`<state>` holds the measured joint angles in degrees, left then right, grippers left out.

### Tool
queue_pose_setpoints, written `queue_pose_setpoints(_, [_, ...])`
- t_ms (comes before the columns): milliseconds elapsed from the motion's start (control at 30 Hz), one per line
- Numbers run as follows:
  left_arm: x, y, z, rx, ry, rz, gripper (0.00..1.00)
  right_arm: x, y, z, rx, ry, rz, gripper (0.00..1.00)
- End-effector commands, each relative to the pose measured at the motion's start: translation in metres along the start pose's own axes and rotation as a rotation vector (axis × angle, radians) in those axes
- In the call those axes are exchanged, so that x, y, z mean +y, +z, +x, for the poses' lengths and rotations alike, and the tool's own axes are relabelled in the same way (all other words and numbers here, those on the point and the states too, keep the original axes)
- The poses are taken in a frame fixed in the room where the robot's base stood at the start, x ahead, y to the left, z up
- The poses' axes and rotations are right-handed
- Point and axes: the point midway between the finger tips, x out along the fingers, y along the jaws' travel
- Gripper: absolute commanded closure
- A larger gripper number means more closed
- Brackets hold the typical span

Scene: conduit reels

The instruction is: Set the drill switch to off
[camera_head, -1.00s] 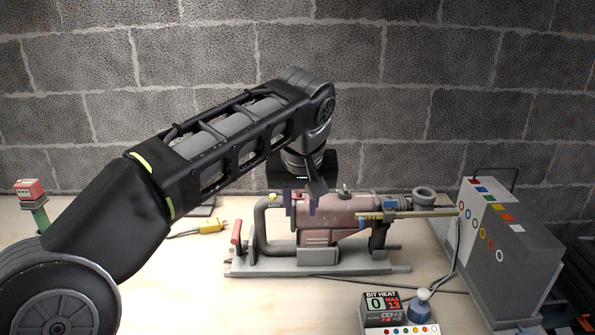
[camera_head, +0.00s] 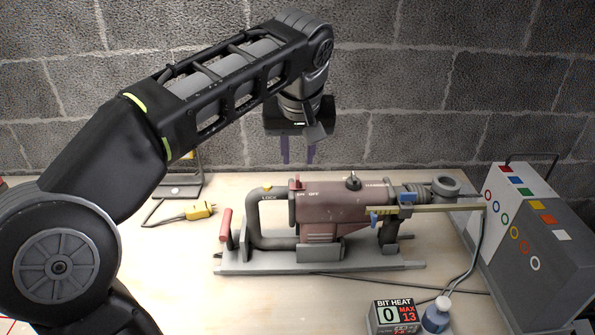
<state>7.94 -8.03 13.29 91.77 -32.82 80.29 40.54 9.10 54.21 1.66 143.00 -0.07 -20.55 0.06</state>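The drill (camera_head: 335,208) is a dark red rotary tool lying level on a grey stand (camera_head: 330,262). Its top carries ON and OFF lettering near the rear. A small red switch lever (camera_head: 297,182) stands upright there, apparently at the ON side. A black knob (camera_head: 353,182) sits farther forward, beside a HAMMER label. My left gripper (camera_head: 298,150) points down above the rear of the drill, over the red lever. Its two purple fingers are apart with nothing between them, and clear of the drill. My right gripper is out of view.
A bit heat display (camera_head: 395,315) reads 0, MAX 13, beside a blue-and-white bottle (camera_head: 437,315). A yellow plug (camera_head: 199,211) lies left. The front left bench is clear.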

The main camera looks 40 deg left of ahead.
Motion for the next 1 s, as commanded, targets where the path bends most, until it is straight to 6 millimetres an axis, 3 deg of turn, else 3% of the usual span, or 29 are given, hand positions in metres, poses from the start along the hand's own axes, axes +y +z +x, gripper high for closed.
queue_pose_setpoints(533, [0.0, 0.0, 0.069, -0.001, -0.001, 0.001, 0.71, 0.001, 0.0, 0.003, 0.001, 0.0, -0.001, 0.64])
queue_pose_setpoints(900, [0.0, 0.0, 0.077, 0.0, 0.0, 0.0, 0.71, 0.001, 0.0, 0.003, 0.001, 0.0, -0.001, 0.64])
queue_pose_setpoints(1000, [0.0, 0.0, 0.077, 0.0, 0.0, 0.0, 0.78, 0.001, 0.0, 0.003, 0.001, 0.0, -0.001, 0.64])
